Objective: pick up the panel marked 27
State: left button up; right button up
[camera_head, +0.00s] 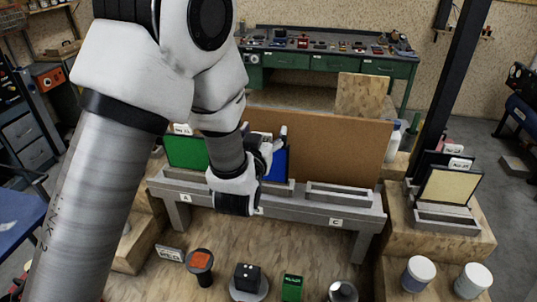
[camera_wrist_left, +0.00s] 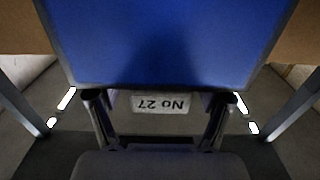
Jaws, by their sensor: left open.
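The blue panel (camera_wrist_left: 165,40) fills the upper part of the left wrist view. A label on its near edge, upside down there, reads "No 27". In the head view, the blue panel (camera_head: 281,164) stands upright in the middle of the grey rack, largely hidden by my left arm. My left gripper (camera_head: 271,148) is open at the panel. In the wrist view its two fingers are spread on either side of the label, and I cannot tell whether they touch the panel. My right gripper is not in view.
A green panel (camera_head: 187,152) stands in the rack (camera_head: 300,206) at the left; the slot marked C is empty. A brown board (camera_head: 335,145) rises behind. A yellow-faced panel (camera_head: 447,187) stands on the right-hand block. Several small items and two cans stand in front.

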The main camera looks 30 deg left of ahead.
pick_arm(q)
jog(key=shift+s+d+r, duration=0.1)
jog(key=shift+s+r, duration=0.05)
jog(key=shift+s, duration=0.2)
jog(key=shift+s+d+r, duration=0.15)
jog(key=shift+s+r, duration=0.15)
jog(key=shift+s, duration=0.25)
jog(key=shift+s+d+r, duration=0.1)
jog(key=shift+s+r, duration=0.2)
jog(key=shift+s, duration=0.25)
jog(key=c, duration=1.5)
jog(key=shift+w+a+f, duration=0.15)
jog(key=shift+w+f, duration=0.2)
jog(key=shift+w, duration=0.05)
grip_shut()
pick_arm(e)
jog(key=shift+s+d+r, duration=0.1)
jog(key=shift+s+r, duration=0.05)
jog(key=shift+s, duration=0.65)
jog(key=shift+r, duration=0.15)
